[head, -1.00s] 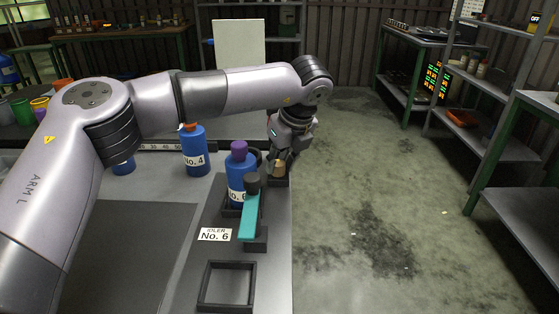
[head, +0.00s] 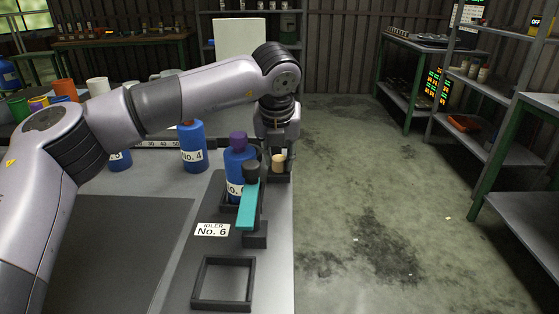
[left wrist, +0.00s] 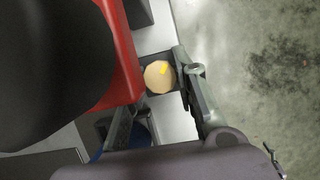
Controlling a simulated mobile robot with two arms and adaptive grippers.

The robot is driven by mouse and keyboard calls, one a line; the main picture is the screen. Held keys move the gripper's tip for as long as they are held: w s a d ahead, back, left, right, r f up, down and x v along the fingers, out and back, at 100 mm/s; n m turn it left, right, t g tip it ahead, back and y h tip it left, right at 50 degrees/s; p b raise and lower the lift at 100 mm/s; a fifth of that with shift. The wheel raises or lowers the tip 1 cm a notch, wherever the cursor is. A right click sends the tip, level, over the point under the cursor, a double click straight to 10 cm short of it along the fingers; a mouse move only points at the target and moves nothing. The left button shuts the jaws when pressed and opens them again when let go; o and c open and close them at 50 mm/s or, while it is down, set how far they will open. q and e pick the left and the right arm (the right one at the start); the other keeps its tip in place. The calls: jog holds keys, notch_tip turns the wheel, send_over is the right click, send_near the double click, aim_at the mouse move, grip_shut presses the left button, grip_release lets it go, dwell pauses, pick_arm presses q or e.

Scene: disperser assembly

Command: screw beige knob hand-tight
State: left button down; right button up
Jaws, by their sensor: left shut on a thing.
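The beige knob (head: 278,162) sits upright at the right edge of the table, at a small black holder (head: 283,178). My left gripper (head: 277,151) is above it, pointing down, and is shut on the knob. In the left wrist view, the round top of the knob (left wrist: 158,75) with a yellow mark shows beside the fingers of my gripper (left wrist: 160,92). The knob's underside and its thread are hidden. My right gripper is not in view.
Left of the knob stands a blue bottle (head: 236,178) with a purple cap. In front of it is a teal bar (head: 248,206) with a black round end. Blue bottle No. 4 (head: 193,152) stands farther left. A black square frame (head: 222,284) lies nearer. Right of the table is open floor.

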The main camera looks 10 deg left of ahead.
pick_arm(q)
jog(key=m+h, duration=0.1)
jog(key=m, duration=0.3)
jog(key=shift+a+h, duration=0.1)
jog(key=shift+h, duration=0.2)
dwell(0.5)
jog(key=c, duration=1.3)
grip_release()
jog(key=v, duration=1.2)
jog(key=shift+w+a, duration=0.1)
